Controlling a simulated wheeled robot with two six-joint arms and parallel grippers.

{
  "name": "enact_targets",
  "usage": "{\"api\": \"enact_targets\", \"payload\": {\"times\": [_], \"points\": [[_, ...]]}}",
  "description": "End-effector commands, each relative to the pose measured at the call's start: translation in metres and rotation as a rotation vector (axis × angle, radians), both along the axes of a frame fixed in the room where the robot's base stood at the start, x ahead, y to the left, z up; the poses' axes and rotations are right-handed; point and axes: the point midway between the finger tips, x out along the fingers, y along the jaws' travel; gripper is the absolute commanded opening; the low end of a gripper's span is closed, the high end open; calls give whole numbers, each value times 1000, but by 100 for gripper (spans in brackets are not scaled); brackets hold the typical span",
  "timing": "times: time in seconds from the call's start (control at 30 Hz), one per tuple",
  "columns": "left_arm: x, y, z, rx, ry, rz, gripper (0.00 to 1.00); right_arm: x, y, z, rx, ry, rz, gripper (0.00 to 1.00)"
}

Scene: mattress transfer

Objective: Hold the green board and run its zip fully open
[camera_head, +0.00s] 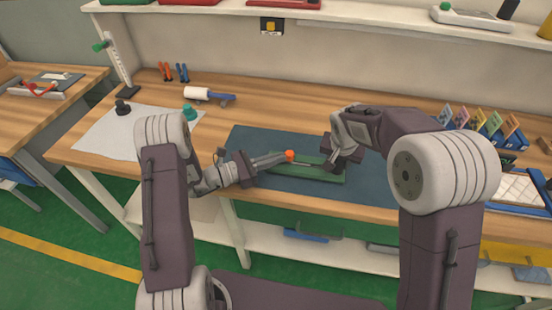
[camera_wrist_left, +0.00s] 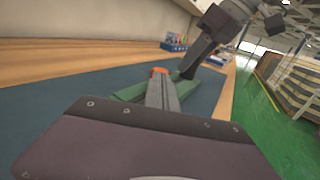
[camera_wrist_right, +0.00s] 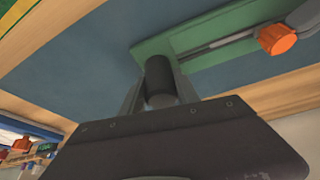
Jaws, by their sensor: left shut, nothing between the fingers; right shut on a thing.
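The green board (camera_head: 312,174) lies on the blue mat, with a dark zip line (camera_wrist_right: 222,42) along it. An orange zip pull (camera_head: 289,156) sits towards the board's left part in the head view. My left gripper (camera_head: 281,158) is shut and empty, its tips at the orange pull; whether they touch it I cannot tell. The pull also shows beyond the left fingers in the left wrist view (camera_wrist_left: 159,71). My right gripper (camera_wrist_right: 160,98) is shut on a dark round post (camera_wrist_right: 160,78) at the board's right end. In the head view that arm hides the post.
The blue mat (camera_head: 240,138) covers the middle of the wooden bench. A white sheet (camera_head: 95,137) with a black knob and a green knob lies left. A white roller (camera_head: 196,93) lies behind. A rack of coloured packets (camera_head: 485,122) stands at the right.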

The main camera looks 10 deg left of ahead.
Motion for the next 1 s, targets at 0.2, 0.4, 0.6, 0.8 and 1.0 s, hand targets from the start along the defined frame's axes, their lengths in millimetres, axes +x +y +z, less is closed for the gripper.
{"api": "enact_targets", "payload": {"times": [0.2, 0.4, 0.6, 0.8, 1.0], "points": [[0, -4, 0, -1, 0, -2, 0, 0, 0, 1, 1, -2, -1, 0], [-1, -45, 0, -2, 1, -6, 0, 0, 0, 1, 1, -2, 0, 0], [0, -71, 1, -1, 0, -2, 0, 0, 1, 1, 2, -1, 1, 0], [-1, -74, 1, 0, -1, -3, 0, 0, 2, 1, 3, -2, 2, 0], [-2, -73, 1, 0, -1, -5, 0, 0, 3, 1, 5, -3, 3, 0]]}}
